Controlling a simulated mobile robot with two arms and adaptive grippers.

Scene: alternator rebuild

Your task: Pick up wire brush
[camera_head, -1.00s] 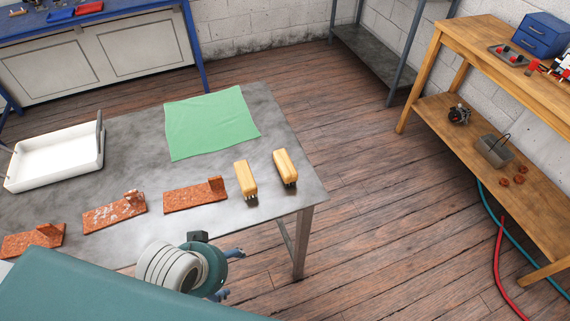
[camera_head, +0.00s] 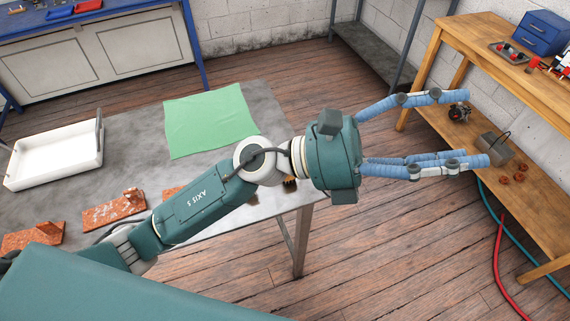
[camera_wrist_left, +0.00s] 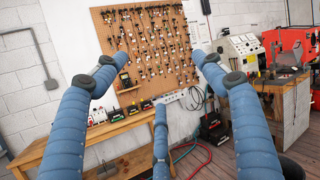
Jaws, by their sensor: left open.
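The two wooden-backed wire brushes at the right end of the metal table (camera_head: 235,225) are mostly hidden behind my left arm. Only dark bristles (camera_head: 290,185) of one show below the wrist in the head view. My left gripper (camera_head: 462,128) is open and empty, with its blue fingers spread and pointing right, past the table's edge and above the floor in the picture. In the left wrist view its fingers (camera_wrist_left: 160,85) are spread with nothing between them, facing a pegboard wall. My right gripper is not in view.
A green cloth (camera_head: 208,120), a white tray (camera_head: 55,178) and rusty brackets (camera_head: 113,212) are on the table. A wooden bench (camera_head: 470,115) with a lower shelf stands at the right. A pegboard (camera_wrist_left: 150,60) of tools hangs on the wall. Open floor lies between table and bench.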

